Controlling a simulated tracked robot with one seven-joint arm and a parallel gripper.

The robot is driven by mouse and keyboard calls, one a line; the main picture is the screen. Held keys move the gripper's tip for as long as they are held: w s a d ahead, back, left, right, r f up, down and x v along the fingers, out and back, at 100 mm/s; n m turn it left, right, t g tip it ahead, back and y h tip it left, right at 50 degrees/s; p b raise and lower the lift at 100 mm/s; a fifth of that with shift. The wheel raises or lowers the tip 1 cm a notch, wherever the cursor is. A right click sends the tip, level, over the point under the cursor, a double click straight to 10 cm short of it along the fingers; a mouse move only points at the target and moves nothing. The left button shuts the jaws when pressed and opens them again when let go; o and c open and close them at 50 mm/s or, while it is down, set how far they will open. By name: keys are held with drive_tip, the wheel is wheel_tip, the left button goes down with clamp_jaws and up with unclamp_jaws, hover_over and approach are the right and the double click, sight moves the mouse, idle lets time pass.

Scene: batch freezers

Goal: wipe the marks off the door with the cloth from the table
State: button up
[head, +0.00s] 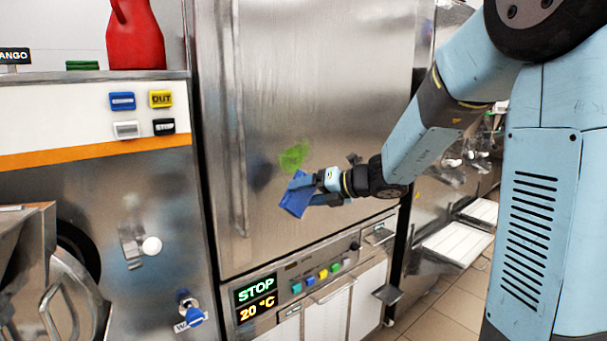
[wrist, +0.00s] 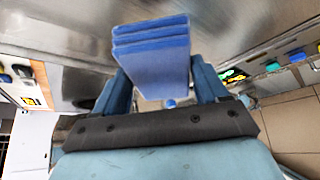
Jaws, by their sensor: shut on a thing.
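The steel door (head: 310,90) of the freezer fills the middle of the head view. A green mark (head: 294,156) shows on it, just above and left of my gripper. No other mark is clear. My gripper (head: 312,192) is shut on a folded blue cloth (head: 296,196), in front of the door's lower part. In the wrist view the cloth (wrist: 152,50) sticks out between the two fingers, beside the steel surface. I cannot tell whether the cloth touches the door. The green mark does not show in the wrist view.
Below the door is a control panel (head: 320,277) with coloured buttons and a display reading STOP and 20 °C. A vertical handle (head: 240,140) runs along the door's left side. A machine with a red jug (head: 135,38) on top stands at left.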

sight(304, 202)
drive_tip(key=r, duration=0.1)
drive_tip(key=r+t, duration=0.1)
drive_tip(key=r, duration=0.1)
drive_tip(key=a+r+m+t, duration=0.1)
drive_tip(key=r, duration=0.1)
drive_tip(key=shift+r, duration=0.15)
drive_tip(key=shift+w+a, duration=0.55)
drive_tip(key=shift+w, duration=0.25)
drive_tip(key=shift+w+a, duration=0.5)
drive_tip(key=shift+w, duration=0.35)
drive_tip(key=shift+w+a, duration=0.55)
drive_tip(key=shift+w, duration=0.25)
drive_tip(key=shift+w+a, duration=0.4)
drive_tip(key=shift+w, duration=0.2)
drive_tip(key=shift+w+d, duration=0.55)
drive_tip(key=shift+d, duration=0.35)
drive_tip(key=shift+w+d, duration=0.55)
drive_tip(key=shift+d, duration=0.35)
drive_tip(key=shift+w+d, duration=0.75)
drive_tip(key=shift+d, duration=0.3)
drive_tip(key=shift+w+d, duration=0.8)
drive_tip(key=shift+d, duration=0.3)
drive_tip(key=shift+w+d, duration=0.75)
drive_tip(key=shift+d, duration=0.3)
drive_tip(key=shift+c, duration=0.2)
drive_tip(key=shift+a, duration=0.1)
